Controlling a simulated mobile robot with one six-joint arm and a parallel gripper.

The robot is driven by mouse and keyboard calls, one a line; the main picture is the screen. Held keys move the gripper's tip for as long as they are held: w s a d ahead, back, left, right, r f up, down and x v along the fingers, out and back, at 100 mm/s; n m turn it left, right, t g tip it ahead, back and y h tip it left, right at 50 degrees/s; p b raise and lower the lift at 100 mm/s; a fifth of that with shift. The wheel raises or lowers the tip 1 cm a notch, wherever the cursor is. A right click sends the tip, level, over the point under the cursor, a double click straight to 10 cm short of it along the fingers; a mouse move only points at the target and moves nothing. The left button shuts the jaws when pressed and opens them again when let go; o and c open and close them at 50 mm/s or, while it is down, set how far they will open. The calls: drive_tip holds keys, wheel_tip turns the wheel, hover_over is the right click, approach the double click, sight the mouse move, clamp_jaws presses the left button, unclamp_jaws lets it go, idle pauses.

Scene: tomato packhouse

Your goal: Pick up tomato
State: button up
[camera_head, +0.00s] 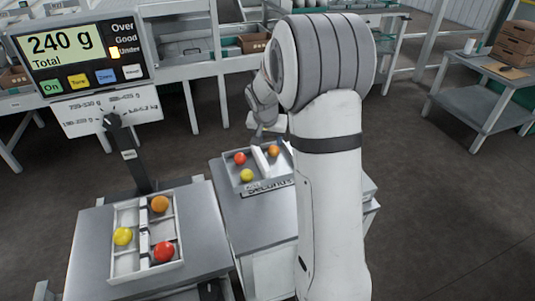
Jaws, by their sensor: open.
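A white divided tray (117,268) on the left metal surface holds an orange tomato (160,204), a yellow tomato (123,236) and a red tomato (164,251). A second tray (230,170) on the middle table holds a red tomato (240,158), an orange tomato (274,151) and a yellow tomato (247,175). My gripper (263,137) is above the far side of this second tray, close to the orange tomato. It is open and small in view. My arm hides the right side of that table.
A display (75,57) reads 240 g Total, with its light beside "Under". Its dark post (130,155) rises behind the left tray. Shelves stand at the back, and a side table (487,88) with brown boxes (508,45) stands at right. Floor at right is clear.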

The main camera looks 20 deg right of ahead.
sight(273, 149)
drive_tip(key=x, duration=0.6)
drive_tip(key=w+b+x, duration=0.1)
drive_tip(key=x, duration=0.3)
drive_tip(key=shift+d+r, duration=0.15)
drive_tip(key=shift+d, duration=0.25)
drive_tip(key=shift+c, duration=0.5)
drive_tip(key=shift+c, duration=1.3)
